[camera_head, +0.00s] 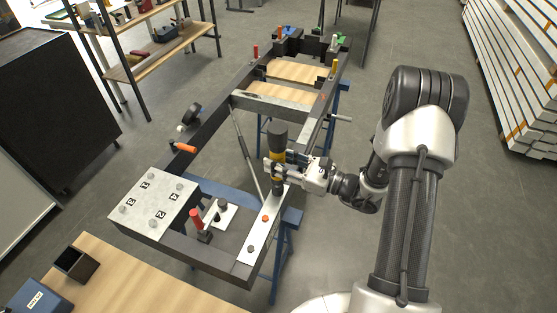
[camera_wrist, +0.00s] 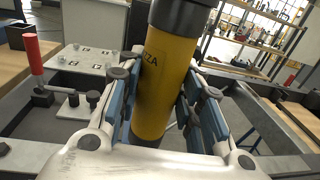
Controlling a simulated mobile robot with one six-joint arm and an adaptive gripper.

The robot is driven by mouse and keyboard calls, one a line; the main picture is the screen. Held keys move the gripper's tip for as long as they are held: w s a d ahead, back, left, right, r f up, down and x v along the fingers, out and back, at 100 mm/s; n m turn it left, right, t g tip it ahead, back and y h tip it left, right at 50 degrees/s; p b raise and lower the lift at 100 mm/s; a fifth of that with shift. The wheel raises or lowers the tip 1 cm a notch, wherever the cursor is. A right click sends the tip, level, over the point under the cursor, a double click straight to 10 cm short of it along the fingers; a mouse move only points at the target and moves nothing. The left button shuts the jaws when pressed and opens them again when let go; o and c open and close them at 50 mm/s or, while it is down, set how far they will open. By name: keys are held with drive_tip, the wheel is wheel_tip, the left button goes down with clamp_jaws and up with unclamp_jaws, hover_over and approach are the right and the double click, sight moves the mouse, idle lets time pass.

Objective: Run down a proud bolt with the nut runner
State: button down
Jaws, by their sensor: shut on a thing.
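My gripper (camera_head: 279,168) is shut around the nut runner, an upright tool with a black top and a yellow body (camera_head: 277,157). In the wrist view the blue finger pads of my gripper (camera_wrist: 163,105) press on both sides of its yellow body (camera_wrist: 165,75). The tool's lower end is over the far end of a light splice plate (camera_head: 258,232) on the frame's right rail. I cannot tell whether it touches a bolt there. Nearer along this plate are an orange-headed bolt (camera_head: 265,218) and a dark bolt (camera_head: 250,248).
A grey plate with several bolts and markers (camera_head: 155,204) covers the frame's near left corner. A red-handled clamp (camera_head: 197,222) stands beside it. Blue trestles (camera_head: 291,217) carry the frame. A wooden bench (camera_head: 130,280) with a dark open box (camera_head: 76,263) is at the front left.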

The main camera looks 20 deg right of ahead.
sight(279, 150)
drive_tip(key=shift+f, duration=0.45)
idle(0.8)
drive_tip(key=shift+r, duration=0.1)
idle(0.5)
drive_tip(key=shift+r+p, duration=1.9)
drive_tip(key=shift+r, duration=0.7)
